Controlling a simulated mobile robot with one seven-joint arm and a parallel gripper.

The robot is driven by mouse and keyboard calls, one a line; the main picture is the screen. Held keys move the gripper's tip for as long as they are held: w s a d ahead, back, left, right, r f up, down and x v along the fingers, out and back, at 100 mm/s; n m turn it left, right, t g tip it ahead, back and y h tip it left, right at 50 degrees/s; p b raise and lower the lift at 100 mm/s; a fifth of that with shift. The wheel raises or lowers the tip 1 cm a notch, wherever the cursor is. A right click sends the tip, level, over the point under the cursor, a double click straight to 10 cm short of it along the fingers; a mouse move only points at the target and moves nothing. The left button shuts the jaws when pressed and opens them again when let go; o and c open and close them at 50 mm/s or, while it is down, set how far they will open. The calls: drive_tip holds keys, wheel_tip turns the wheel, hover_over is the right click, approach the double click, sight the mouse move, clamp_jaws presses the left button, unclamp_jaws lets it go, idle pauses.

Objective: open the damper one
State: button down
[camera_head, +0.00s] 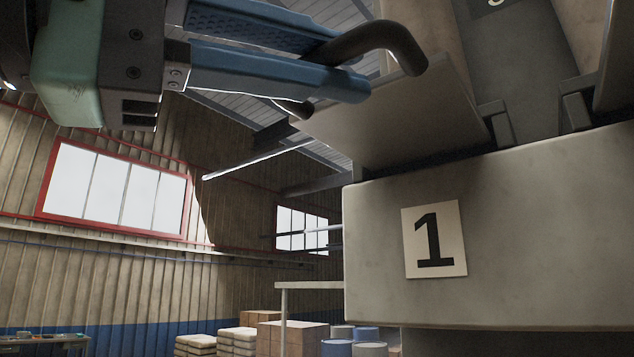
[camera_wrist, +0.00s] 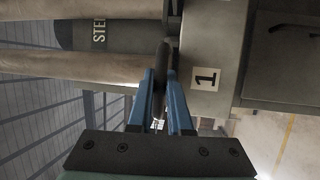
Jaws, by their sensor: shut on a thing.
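My gripper (camera_head: 350,68) comes in from the upper left with two blue fingers, shut on a dark bent handle (camera_head: 405,55). The handle also shows between the fingers in the wrist view (camera_wrist: 163,58). It is at a tan flat plate (camera_head: 400,115), which stands at an angle above a pale box-shaped housing. The housing front (camera_head: 540,240) carries a white label with a black 1 (camera_head: 434,240). The label also shows in the wrist view (camera_wrist: 206,78), turned sideways. The fingers hide part of the handle, and its join to the plate is unclear.
A grey recessed surface (camera_head: 520,60) lies right of the plate, with small brackets beside it. A pale rail (camera_head: 310,285) stands left of the housing. Boxes (camera_head: 290,335) and blue drums (camera_head: 350,347) are far below. The space left of the housing is open.

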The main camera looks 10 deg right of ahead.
drive_tip(key=shift+s+a, duration=0.2)
drive_tip(key=shift+s, duration=0.05)
drive_tip(key=shift+w, duration=0.15)
drive_tip(key=c, duration=0.8)
unclamp_jaws()
drive_tip(key=shift+s+a, duration=0.15)
drive_tip(key=shift+s, duration=0.05)
drive_tip(key=shift+c, duration=0.2)
drive_tip(key=shift+w, duration=0.2)
drive_tip(key=shift+w+f, duration=0.1)
